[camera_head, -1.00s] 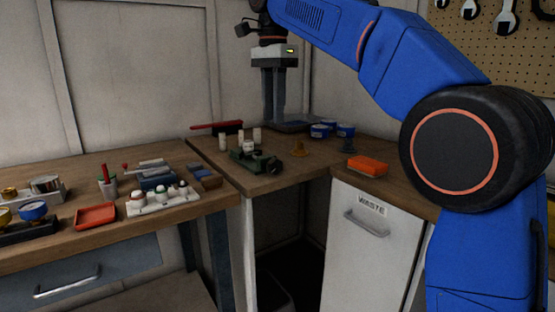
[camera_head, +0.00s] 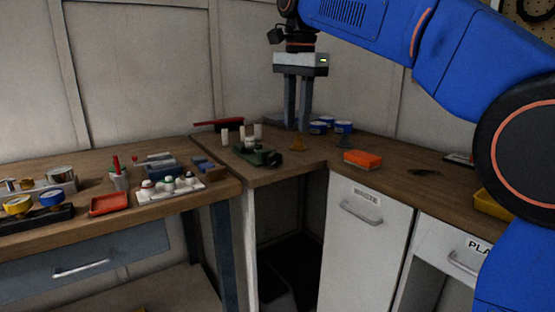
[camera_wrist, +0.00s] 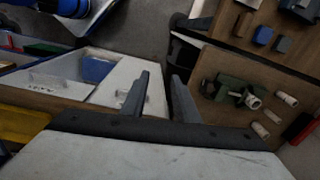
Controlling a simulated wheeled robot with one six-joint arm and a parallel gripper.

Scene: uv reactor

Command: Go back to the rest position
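My gripper (camera_head: 297,126) hangs pointing down at the end of my blue arm, over the back of the corner bench (camera_head: 300,168). Its two grey fingers are apart with nothing between them. In the wrist view the fingers (camera_wrist: 161,80) also stand apart and empty, with the bench edge and cabinet fronts beyond them. Whether the fingertips clear the bench top in the head view is hard to tell.
The left bench holds a red tray (camera_head: 109,204) and a white rack (camera_head: 170,191). A yellow bin (camera_head: 493,205) is at right.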

